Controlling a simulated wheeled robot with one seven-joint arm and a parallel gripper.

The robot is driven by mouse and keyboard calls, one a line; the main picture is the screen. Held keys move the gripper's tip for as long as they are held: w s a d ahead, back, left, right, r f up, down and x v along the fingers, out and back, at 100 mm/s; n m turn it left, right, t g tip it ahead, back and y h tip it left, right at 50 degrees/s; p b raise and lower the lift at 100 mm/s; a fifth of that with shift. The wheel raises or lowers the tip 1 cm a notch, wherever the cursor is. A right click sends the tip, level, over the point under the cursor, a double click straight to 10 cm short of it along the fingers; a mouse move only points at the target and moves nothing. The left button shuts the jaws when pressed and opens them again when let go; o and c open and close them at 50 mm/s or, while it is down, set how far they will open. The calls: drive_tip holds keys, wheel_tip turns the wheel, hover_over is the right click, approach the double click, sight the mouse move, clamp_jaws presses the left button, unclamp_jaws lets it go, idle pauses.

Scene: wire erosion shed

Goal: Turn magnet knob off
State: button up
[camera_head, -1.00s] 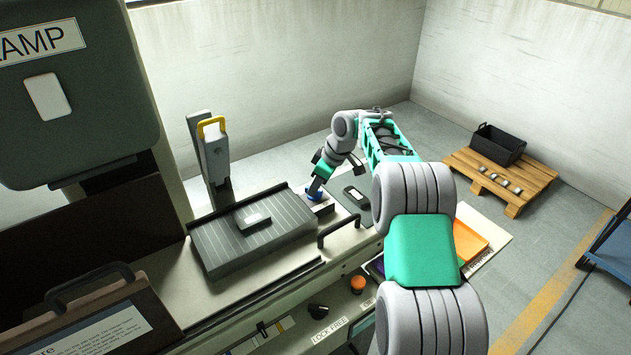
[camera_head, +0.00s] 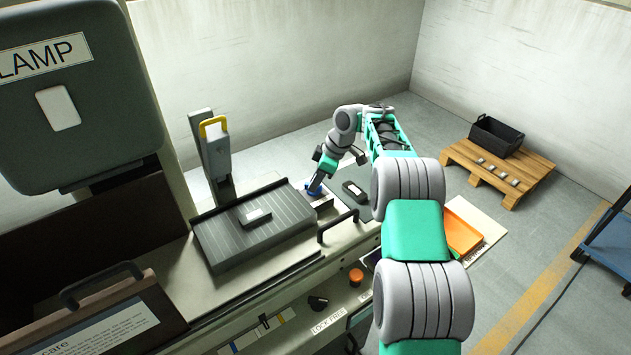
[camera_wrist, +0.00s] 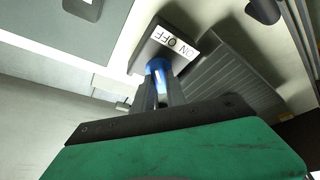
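The blue magnet knob (camera_wrist: 158,67) sits at the end of a dark block with a white ON/OFF label (camera_wrist: 176,45), which reads upside down in the wrist view. In the head view the blue knob (camera_head: 313,188) is at the right end of the ribbed dark magnet plate (camera_head: 255,228). My gripper (camera_wrist: 160,82) is at the knob, with its two dark fingers close together on either side of it. It looks shut on the knob; the fingertips partly hide it. The knob's exact setting cannot be read.
A yellow-topped upright fixture (camera_head: 213,145) stands behind the plate. A black bar handle (camera_head: 338,226) and an orange button (camera_head: 356,276) are on the machine's front. A grey mat with a dark object (camera_head: 355,191) lies right of the knob. A pallet (camera_head: 520,165) with a black bin is farther right.

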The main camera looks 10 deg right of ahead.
drive_tip(key=o, duration=0.5)
drive_tip(key=shift+c, duration=0.2)
drive_tip(key=p+v, duration=0.1)
drive_tip(key=v, duration=0.7)
drive_tip(key=s+a+r+m+t+h, duration=0.1)
drive_tip(key=s+a+r+m, duration=0.2)
drive_tip(key=s+r, duration=0.3)
drive_tip(key=s+a+r+m+t, duration=0.1)
drive_tip(key=s+a+r+m, duration=0.25)
drive_tip(key=s+r, duration=0.25)
drive_tip(key=s+d+f+m+h, duration=0.1)
drive_tip(key=s+f+m, duration=0.1)
drive_tip(key=s, duration=0.8)
drive_tip(key=s+d+f+m+t+h, duration=0.1)
drive_tip(key=s+m, duration=0.4)
drive_tip(key=s, duration=0.6)
wheel_tip(320, 180, down, 2)
drive_tip(key=shift+d+f+h+b, duration=0.1)
drive_tip(key=shift+d+h+b, duration=0.25)
drive_tip(key=shift+d+h, duration=0.25)
